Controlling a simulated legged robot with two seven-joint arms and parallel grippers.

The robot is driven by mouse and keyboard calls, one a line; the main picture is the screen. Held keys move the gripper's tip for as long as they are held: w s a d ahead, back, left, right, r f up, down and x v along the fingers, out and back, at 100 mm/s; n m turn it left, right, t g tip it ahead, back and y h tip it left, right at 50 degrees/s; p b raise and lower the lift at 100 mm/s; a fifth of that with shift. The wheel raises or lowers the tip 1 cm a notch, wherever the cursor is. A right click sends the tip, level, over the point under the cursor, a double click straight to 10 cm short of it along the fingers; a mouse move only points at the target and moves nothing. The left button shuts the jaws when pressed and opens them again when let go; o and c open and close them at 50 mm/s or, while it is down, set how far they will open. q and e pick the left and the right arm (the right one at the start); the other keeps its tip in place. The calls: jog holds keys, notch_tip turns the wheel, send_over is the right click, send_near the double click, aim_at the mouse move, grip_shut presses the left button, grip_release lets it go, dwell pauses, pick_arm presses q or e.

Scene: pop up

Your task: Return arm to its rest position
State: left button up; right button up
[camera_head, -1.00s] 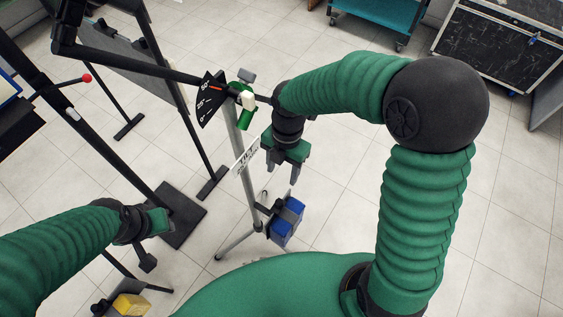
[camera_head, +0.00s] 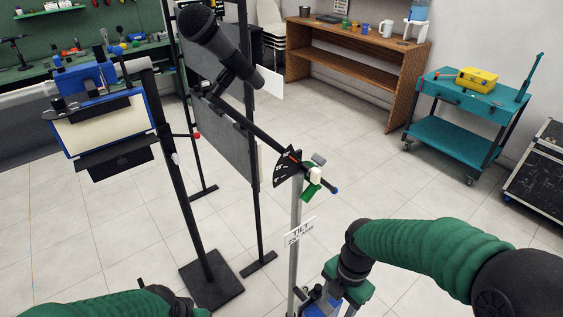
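My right arm comes in from the right edge with a green ribbed sleeve. Its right gripper (camera_head: 343,300) points down at the bottom, right of the tilt stand, with its two fingers apart and nothing seen between them; the tips are near the lower edge. My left arm (camera_head: 110,305) shows only as a green sleeve and dark wrist at the bottom left; its fingers are not clear. The microphone boom stand (camera_head: 297,230) carries a black tilt scale (camera_head: 287,166), a green and white clamp (camera_head: 313,180) and a black microphone (camera_head: 215,42).
A dark stand with a square base (camera_head: 211,285) holds a blue-framed panel (camera_head: 105,122) at left. A blue box (camera_head: 318,302) sits low behind the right gripper. A teal cart (camera_head: 465,110) and wooden bench (camera_head: 350,50) stand behind; floor between is clear.

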pick_arm(q)
jog(key=w+p+v, duration=0.2)
jog(key=p+v, duration=0.6)
jog(key=shift+r, duration=0.4)
pick_arm(e)
jog(key=s+d+r+m+t, duration=0.2)
jog(key=s+d+r+m, duration=0.1)
jog(key=m, duration=0.9)
jog(key=s+d+r+m+t+h, duration=0.1)
jog(key=r+m, duration=0.5)
jog(key=m, duration=0.7)
jog(key=shift+s+d+m+t, duration=0.3)
jog(key=shift+s+d+t, duration=0.1)
jog(key=shift+s+d, duration=0.65)
jog(key=shift+w+d, duration=0.1)
jog(key=shift+w, duration=0.15)
